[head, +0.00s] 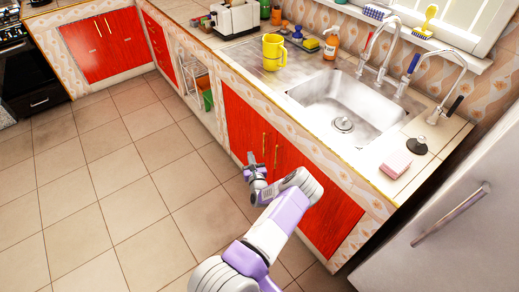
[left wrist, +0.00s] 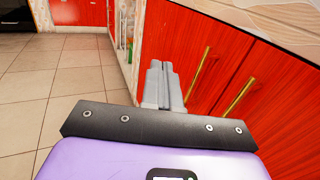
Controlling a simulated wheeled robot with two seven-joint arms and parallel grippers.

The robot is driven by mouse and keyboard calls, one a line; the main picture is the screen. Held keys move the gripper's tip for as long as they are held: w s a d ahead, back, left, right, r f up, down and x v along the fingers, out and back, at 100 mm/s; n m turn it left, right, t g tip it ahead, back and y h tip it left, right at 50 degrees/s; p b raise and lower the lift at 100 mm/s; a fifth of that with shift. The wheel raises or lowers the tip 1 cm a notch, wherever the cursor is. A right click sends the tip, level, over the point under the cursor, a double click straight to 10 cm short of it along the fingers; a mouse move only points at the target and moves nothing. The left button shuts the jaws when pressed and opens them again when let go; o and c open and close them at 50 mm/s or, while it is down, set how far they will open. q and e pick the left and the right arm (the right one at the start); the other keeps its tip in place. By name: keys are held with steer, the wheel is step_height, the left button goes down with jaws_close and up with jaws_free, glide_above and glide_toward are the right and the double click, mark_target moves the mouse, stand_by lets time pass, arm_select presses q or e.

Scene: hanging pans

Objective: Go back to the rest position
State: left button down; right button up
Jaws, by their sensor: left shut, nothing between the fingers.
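My left gripper (head: 251,163) is in front of the red cabinet doors (head: 283,158) below the sink, seen in the head view. The left wrist view shows its two grey fingers (left wrist: 162,86) together with nothing between them. Two brass handles (left wrist: 217,86) on the red doors are to the right of the fingers in that view, and the fingers look apart from them. My right gripper is not in view. No pans show in either view.
The steel sink (head: 345,100) with taps is in the counter above the doors. A yellow mug (head: 273,52) and a toaster (head: 236,18) stand on the counter. A fridge (head: 440,235) is at the right. The tiled floor (head: 115,190) at the left is clear.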

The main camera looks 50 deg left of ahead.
arm_select(q)
steer(key=shift+s+a+p, duration=0.15)
steer(key=shift+s+p, duration=0.15)
steer(key=shift+s, duration=1.05)
steer(key=shift+s+a+p, duration=0.15)
steer(key=shift+s+p, duration=0.1)
steer(key=shift+s, duration=1.05)
